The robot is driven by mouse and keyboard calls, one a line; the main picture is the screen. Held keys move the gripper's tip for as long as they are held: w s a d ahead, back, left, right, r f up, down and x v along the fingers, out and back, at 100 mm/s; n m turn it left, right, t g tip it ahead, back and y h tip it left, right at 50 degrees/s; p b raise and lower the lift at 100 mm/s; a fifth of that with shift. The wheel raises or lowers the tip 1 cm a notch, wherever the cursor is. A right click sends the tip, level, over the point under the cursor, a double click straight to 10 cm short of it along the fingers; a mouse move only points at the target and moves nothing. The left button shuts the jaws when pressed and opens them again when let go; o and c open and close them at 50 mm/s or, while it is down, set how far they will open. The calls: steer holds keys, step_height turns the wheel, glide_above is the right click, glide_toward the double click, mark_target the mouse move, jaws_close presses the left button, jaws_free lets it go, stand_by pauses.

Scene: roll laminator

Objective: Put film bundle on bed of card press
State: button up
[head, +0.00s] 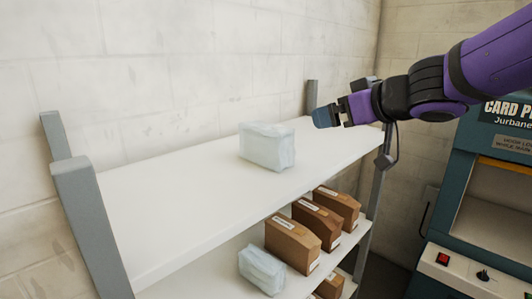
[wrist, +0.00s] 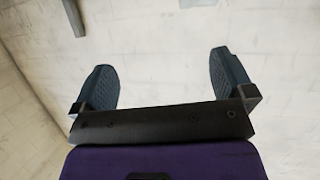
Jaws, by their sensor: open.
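A pale, translucent film bundle (head: 267,147) lies on the white top shelf in the head view. A second similar bundle (head: 262,269) lies on the shelf below, near its front edge. My gripper (head: 325,116) is above the right part of the top shelf, to the right of the upper bundle and apart from it. In the wrist view my gripper (wrist: 165,85) has its two fingers wide apart with nothing between them, facing the block wall. The teal card press (head: 449,250) stands at the right edge of the head view, partly cut off.
The top shelf (head: 150,220) is clear around the upper bundle. Grey posts (head: 85,215) rise at its corners. Several brown boxes (head: 293,243) stand on the lower shelf. The press has a front panel with a red switch (head: 442,258).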

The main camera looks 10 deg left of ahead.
steer(key=a+f+n+g+y, duration=0.2)
steer(key=a+g, duration=0.1)
steer(key=a, duration=0.1)
glide_above(281, 160)
steer(key=shift+w+f+t, duration=0.15)
steer(key=shift+f+t, duration=0.15)
steer(key=shift+f, duration=1.4)
steer(key=c, duration=1.3)
steer(key=shift+r, duration=0.15)
